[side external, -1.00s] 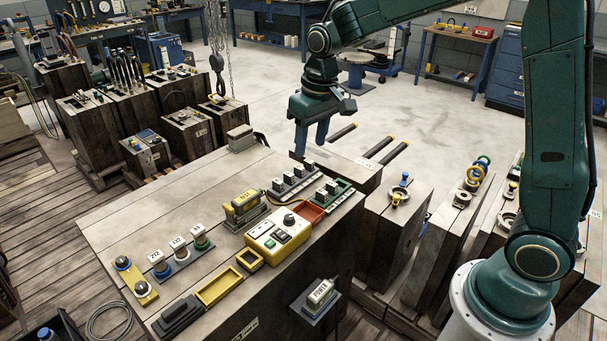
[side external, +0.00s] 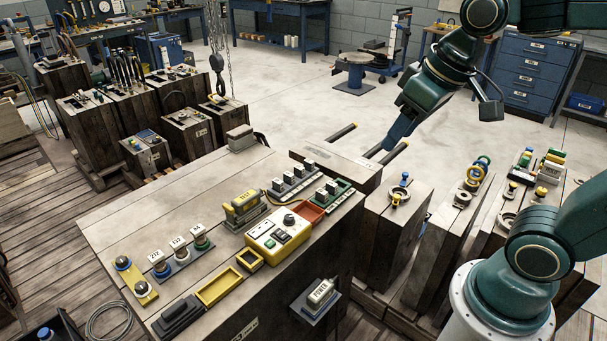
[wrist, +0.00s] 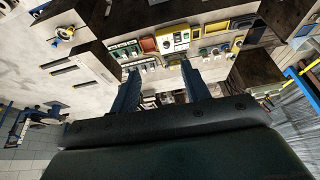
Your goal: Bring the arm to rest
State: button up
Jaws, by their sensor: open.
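My gripper (side external: 398,132) is in the air at the upper right of the side external view, beyond the right end of the wooden bench (side external: 130,230). It tilts down and to the left. In the wrist view my gripper (wrist: 160,88) shows two blue fingers set well apart, with nothing held between them. My forearm reaches in from the right edge of the side view, and part of it is out of frame.
The bench carries a yellow control box (side external: 278,238), a red tray (side external: 307,213) and several small parts. Wooden blocks with rings (side external: 398,196) stand right of it. A hook (side external: 217,63) hangs on a chain at the back.

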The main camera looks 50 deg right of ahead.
jog(key=s+f+t, duration=0.1)
jog(key=s, duration=0.5)
jog(key=shift+s, duration=0.3)
jog(key=shift+f, duration=0.1)
